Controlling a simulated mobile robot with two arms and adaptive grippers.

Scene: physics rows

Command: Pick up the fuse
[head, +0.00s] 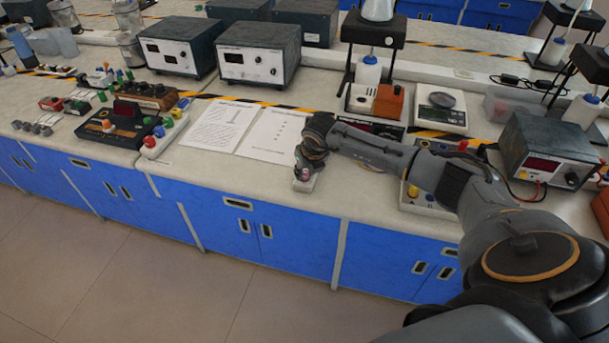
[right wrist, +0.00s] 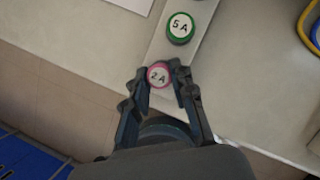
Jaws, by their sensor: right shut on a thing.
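The fuse (right wrist: 158,74) is a small round piece with a pink rim and a white top marked "2 A". In the right wrist view it sits between the fingertips of my right gripper (right wrist: 158,82), which is shut on it. In the head view my right gripper (head: 307,166) points down at the bench's front edge, with a bit of the reddish fuse (head: 304,176) showing below it. A second, green-rimmed piece marked "5 A" (right wrist: 180,27) sits on a pale strip (right wrist: 158,48). I cannot tell whether the pink fuse still touches the strip. My left gripper is not in view.
Printed sheets (head: 222,124) lie left of the gripper. A dark boxed instrument (head: 128,123) and small parts stand further left. Meters (head: 257,54) stand behind. A scale (head: 441,108) and a power supply (head: 547,153) stand at right. Blue cabinets (head: 240,227) are below the edge.

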